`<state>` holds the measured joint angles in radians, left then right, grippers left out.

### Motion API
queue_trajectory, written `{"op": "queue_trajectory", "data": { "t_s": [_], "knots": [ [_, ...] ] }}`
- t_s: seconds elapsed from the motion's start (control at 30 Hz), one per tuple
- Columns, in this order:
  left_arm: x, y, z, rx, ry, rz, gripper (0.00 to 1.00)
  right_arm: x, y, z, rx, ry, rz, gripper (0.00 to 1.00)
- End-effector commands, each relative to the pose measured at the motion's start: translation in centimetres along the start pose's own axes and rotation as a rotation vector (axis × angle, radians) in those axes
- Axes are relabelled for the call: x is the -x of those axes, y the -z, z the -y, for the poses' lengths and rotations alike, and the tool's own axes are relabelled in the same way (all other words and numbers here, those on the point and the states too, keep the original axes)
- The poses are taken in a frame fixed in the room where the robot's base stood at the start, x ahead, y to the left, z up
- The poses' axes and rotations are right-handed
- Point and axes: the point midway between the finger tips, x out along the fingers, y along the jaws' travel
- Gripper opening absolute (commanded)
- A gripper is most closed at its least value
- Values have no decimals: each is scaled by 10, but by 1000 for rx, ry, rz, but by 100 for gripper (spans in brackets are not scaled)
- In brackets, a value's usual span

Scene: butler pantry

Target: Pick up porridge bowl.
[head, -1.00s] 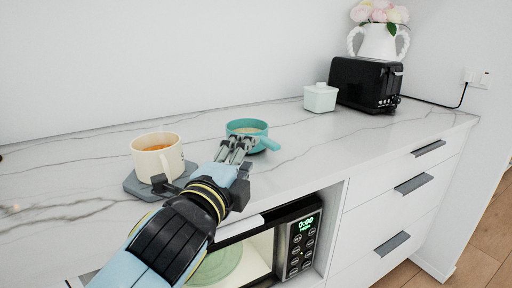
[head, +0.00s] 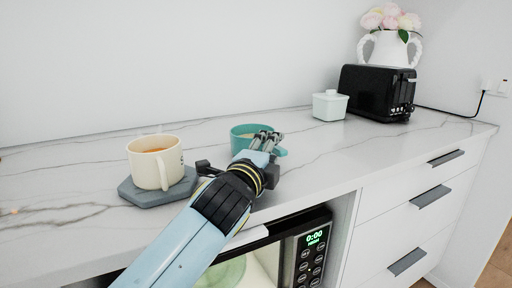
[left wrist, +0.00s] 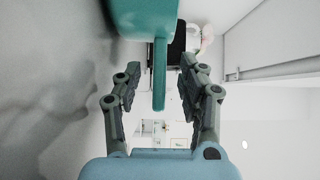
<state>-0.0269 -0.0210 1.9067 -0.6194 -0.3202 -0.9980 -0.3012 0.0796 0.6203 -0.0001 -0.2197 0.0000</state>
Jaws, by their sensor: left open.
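The porridge bowl (head: 240,135) is teal with a side handle and pale contents, standing on the marble counter. It also shows in the left wrist view (left wrist: 140,14), where its handle (left wrist: 160,75) lies between the two fingers. My left gripper (head: 266,136) is at the bowl's right side, over the handle, and hides part of the bowl. In the left wrist view the gripper (left wrist: 158,78) is open, with a gap on both sides of the handle. My right gripper is in neither view.
A cream mug (head: 154,163) with orange-brown liquid stands on a grey hexagonal coaster (head: 134,193) left of my arm. A pale lidded jar (head: 330,105), a black toaster (head: 377,92) and a white flower vase (head: 388,48) stand at back right. An open microwave (head: 313,245) sits below the counter.

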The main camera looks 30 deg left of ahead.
Motion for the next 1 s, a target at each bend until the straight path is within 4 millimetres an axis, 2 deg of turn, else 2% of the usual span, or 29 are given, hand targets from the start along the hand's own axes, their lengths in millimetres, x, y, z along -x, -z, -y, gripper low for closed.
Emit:
{"op": "queue_trajectory", "data": {
  "t_s": [0.13,0.37,0.67,1.0],
  "knots": [
    [-14,0,-1,1,-1,-1,40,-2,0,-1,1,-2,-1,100],
    [-15,0,-1,1,-2,-1,39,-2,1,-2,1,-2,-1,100],
    [-14,0,-1,1,-2,-1,0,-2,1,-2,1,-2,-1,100],
    [-14,0,0,0,1,-2,0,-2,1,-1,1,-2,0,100]
  ]
}}
